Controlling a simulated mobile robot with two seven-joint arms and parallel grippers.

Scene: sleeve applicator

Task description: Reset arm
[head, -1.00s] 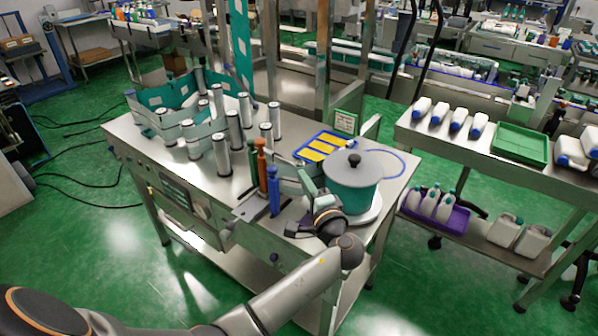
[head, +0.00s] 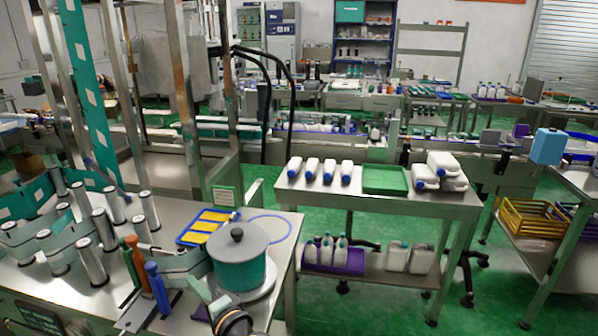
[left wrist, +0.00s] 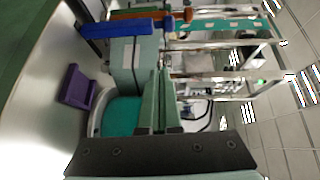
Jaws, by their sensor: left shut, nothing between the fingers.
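The teal pot with a grey lid (head: 238,268) stands just behind and right of the gripper on a round white base. A blue-handled tool (head: 157,285) and an orange-handled tool (head: 136,262) stand left of the gripper. The blue handle also shows in the left wrist view (left wrist: 115,29). My right gripper is in neither view.
Several metal rollers (head: 91,262) stand on the table's left side. A blue tray with yellow pieces (head: 207,227) lies behind the pot. A second steel table right holds white bottles and a green tray (head: 385,180). Green floor (head: 370,295) is open between the tables.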

